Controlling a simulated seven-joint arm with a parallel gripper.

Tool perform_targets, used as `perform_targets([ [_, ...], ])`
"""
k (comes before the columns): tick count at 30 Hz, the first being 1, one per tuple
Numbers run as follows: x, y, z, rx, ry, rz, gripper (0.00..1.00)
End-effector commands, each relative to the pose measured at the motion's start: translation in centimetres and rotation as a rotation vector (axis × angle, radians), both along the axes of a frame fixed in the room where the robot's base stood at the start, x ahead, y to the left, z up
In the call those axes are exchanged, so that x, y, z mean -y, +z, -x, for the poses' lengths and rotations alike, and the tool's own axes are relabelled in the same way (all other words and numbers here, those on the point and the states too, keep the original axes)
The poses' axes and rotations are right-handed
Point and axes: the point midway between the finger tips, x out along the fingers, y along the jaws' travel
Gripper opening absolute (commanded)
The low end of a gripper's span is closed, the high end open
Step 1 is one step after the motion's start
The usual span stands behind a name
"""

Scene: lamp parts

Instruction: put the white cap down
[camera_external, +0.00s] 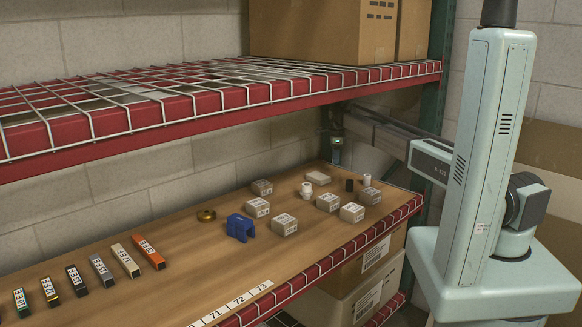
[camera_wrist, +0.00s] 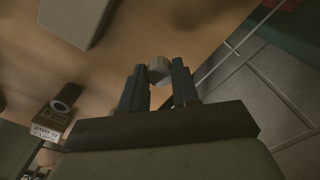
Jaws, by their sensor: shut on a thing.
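In the wrist view, my gripper (camera_wrist: 158,82) is shut on the white cap (camera_wrist: 158,68). The cap shows as a pale round piece between the dark fingertips, with its lower part hidden by them. The wooden shelf top lies behind it in that view. Whether the cap touches the wood or is held above it, I cannot tell. In the outside view, my arm reaches in at the back right of the shelf, and the held cap cannot be made out with certainty.
The wooden shelf (camera_external: 150,262) carries several small labelled boxes (camera_external: 284,224), a white fitting (camera_external: 307,190), a black cylinder (camera_external: 349,185), a blue bracket (camera_external: 240,228) and a brass disc (camera_external: 206,215). A wire-mesh shelf (camera_external: 200,84) hangs above. Bare wood lies at the left middle.

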Motion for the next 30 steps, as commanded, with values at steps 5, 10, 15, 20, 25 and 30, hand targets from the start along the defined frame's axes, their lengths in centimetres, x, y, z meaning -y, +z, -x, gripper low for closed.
perform_targets([
  [5, 0.0, -1.6, 0.0, -0.001, 0.0, 0.0, 0.02],
  [10, 0.0, -3.3, 0.0, -0.001, 0.0, 0.0, 0.02],
  [15, 0.0, -5.0, 0.0, -0.001, 0.0, 0.0, 0.02],
  [20, 0.0, -5.0, 0.0, 0.0, 0.0, 0.0, 0.02],
  [25, 0.0, -5.2, 0.0, 0.0, 0.0, 0.0, 0.02],
  [30, 0.0, -5.4, 0.0, 0.0, 0.0, 0.0, 0.39],
])
